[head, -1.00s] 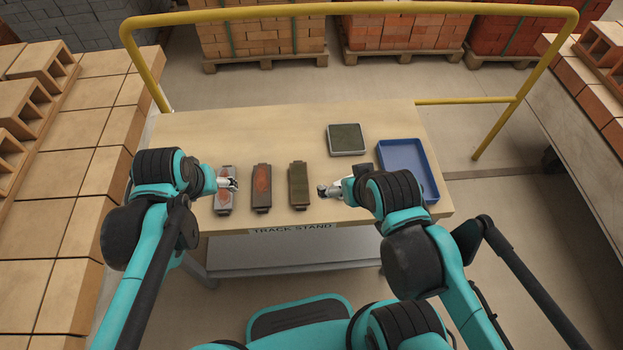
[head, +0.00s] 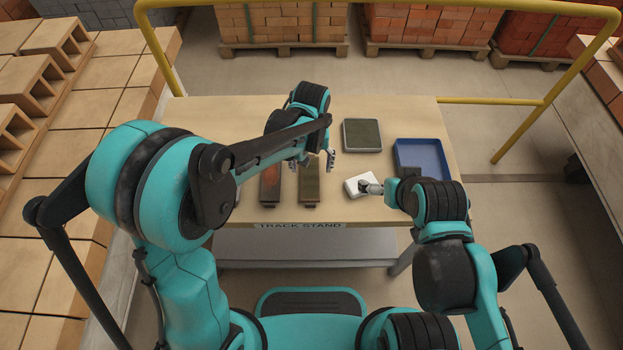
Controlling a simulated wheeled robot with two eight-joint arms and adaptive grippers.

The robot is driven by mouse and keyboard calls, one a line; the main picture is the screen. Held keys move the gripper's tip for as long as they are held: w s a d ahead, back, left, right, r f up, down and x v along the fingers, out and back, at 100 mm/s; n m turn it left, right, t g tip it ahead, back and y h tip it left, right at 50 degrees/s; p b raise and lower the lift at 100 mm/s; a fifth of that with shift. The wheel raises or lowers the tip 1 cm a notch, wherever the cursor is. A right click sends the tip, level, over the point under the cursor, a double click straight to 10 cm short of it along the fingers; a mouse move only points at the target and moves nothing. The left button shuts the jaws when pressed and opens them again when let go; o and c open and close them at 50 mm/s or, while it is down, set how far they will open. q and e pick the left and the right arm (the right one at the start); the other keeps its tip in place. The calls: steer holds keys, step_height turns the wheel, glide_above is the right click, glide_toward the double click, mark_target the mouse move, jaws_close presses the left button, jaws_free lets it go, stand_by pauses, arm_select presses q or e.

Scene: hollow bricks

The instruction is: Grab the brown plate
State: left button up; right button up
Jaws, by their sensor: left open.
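Three long plates lie side by side at the front of the table. The right one is plain olive-brown (head: 310,189), the middle one is dark with a rusty-red patch (head: 270,187), and the left one is almost wholly hidden by my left arm. Which one is the brown plate is not certain; the olive-brown one looks the closest. My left gripper (head: 331,158) is open and empty, above the table by the upper right of the olive-brown plate. My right gripper (head: 371,187) is at a small white block (head: 356,181); its jaws are too small to read.
A square grey tray with a dark green surface (head: 362,134) lies behind the white block. A blue tray (head: 421,155) is at the table's right, partly behind my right arm. A yellow rail (head: 490,101) runs behind the table (head: 225,115).

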mark_target(310, 178)
arm_select(q)
step_height(310, 178, down, 5)
steer(key=shift+s+a+r+b, duration=0.1)
steer(key=shift+s+r+b, duration=0.1)
steer(key=shift+b, duration=0.9)
steer(key=shift+r, duration=0.1)
jaws_close()
steer(key=shift+r, duration=0.1)
